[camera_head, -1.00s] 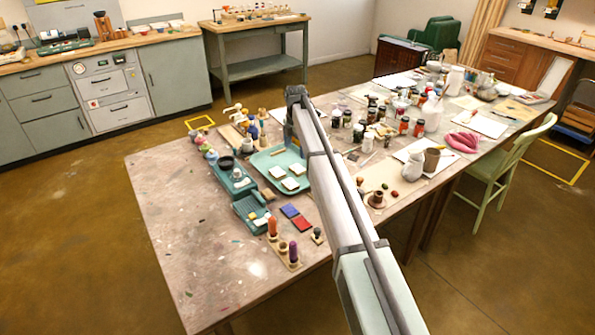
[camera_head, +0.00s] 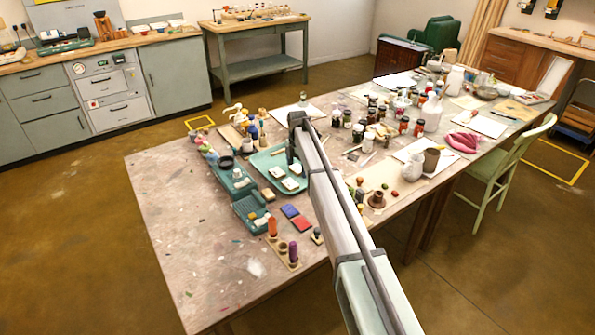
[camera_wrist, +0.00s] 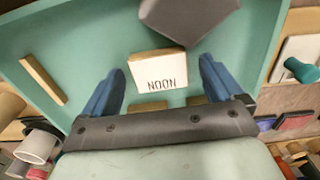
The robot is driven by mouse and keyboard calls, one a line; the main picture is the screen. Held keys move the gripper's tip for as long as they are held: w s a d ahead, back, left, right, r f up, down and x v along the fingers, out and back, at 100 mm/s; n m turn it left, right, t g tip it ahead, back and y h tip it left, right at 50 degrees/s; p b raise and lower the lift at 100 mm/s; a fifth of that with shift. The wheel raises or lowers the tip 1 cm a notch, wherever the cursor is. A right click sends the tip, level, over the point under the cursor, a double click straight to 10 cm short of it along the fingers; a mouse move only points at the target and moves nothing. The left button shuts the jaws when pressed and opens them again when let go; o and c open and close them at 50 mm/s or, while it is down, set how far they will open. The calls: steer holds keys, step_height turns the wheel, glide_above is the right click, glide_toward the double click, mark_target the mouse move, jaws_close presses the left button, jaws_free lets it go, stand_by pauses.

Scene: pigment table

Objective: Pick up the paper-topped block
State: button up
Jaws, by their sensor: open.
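A pale block with a white paper top reading "NOON" (camera_wrist: 158,76) lies in the green tray (camera_wrist: 85,35). In the wrist view my gripper (camera_wrist: 163,70) is open, with one blue finger on each side of this block and a gap visible at both sides. Nothing is held. In the head view my gripper (camera_head: 292,158) is over the tray (camera_head: 262,158), close to white-topped blocks (camera_head: 289,184); it partly covers the blocks there, and I cannot tell which one reads "NOON".
Another block (camera_wrist: 43,80) lies left in the tray, and more block edges show below the lettered one. A dark grey shape (camera_wrist: 188,18) partly overlaps the view above it. Teal trays, coloured pads (camera_head: 290,210) and pegs stand nearby. The table's left part (camera_head: 180,220) is clear.

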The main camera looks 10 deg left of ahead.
mark_target(297, 168)
steer(key=c, duration=1.1)
steer(key=shift+r, duration=0.15)
steer(key=d+r, duration=0.3)
steer(key=r, duration=0.7)
steer(key=shift+m, duration=0.4)
steer(key=s+d, duration=0.4)
steer(key=s, duration=0.1)
steer(key=s+d+f, duration=0.1)
steer(key=s+d, duration=0.3)
steer(key=s, duration=0.1)
steer(key=s+d+f, duration=0.1)
steer(key=s+d, duration=0.3)
steer(key=s, duration=0.1)
steer(key=shift+s+f, duration=0.25)
steer(key=shift+s, duration=0.15)
steer(key=shift+s+d, duration=0.1)
steer(key=shift+s, duration=0.15)
steer(key=shift+w+f, duration=0.1)
